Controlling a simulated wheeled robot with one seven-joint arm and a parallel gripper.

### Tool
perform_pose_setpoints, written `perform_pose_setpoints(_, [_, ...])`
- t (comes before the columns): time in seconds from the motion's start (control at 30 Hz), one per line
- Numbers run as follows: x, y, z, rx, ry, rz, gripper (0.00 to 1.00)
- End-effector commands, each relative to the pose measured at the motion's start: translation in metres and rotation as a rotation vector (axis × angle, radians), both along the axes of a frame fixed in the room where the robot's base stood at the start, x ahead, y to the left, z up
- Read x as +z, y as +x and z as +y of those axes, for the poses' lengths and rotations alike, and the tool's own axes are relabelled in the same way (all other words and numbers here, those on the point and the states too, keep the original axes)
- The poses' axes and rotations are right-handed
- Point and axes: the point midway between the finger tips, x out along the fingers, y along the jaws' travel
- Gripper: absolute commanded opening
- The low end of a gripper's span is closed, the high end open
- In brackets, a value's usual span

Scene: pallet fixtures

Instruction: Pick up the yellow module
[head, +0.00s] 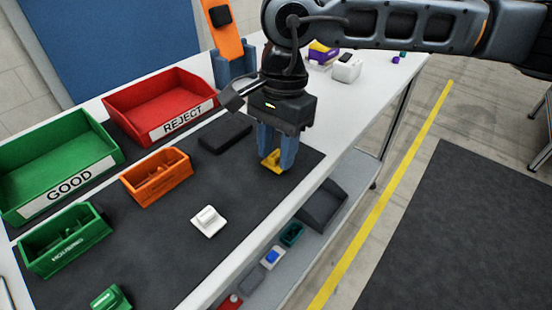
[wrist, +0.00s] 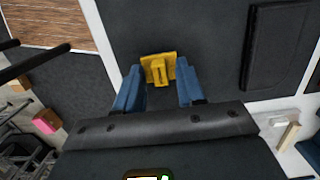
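The yellow module (head: 271,164) lies on the dark mat near its right edge in the head view. It has a flat base with a raised block on top. In the wrist view the module (wrist: 160,73) sits between the blue fingertips. My gripper (head: 276,157) points down over it, and its fingers partly hide the module in the head view. The fingers of my gripper (wrist: 159,66) are apart, one on each side of the raised block, with a visible gap to that block. I cannot tell whether the fingertips touch the base.
A white module (head: 208,221) and a black flat block (head: 225,135) lie on the mat. An orange bin (head: 158,186), a green housing bin (head: 66,254), a green GOOD tray (head: 98,165) and a red REJECT tray (head: 203,104) stand left. The mat between is clear.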

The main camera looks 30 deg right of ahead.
Motion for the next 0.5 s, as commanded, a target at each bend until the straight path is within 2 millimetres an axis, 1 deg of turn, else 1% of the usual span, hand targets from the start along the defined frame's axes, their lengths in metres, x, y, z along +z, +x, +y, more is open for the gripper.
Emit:
perform_pose_setpoints(0.03, [0.0001, 0.0, 0.0, 0.0, 0.0, 0.0, 0.33])
perform_pose_setpoints(0.07, [0.0001, 0.0, 0.0, 0.0, 0.0, 0.0, 0.31])
perform_pose_setpoints(0.37, [0.0003, 0.0, 0.0, 0.0, 0.0, 0.0, 0.02])
perform_pose_setpoints(0.4, [0.0003, 0.0001, 0.0, 0.0, 0.0, 0.0, 0.0])
perform_pose_setpoints(0.5, [0.0003, 0.0001, 0.0, 0.0, 0.0, 0.0, 0.0])
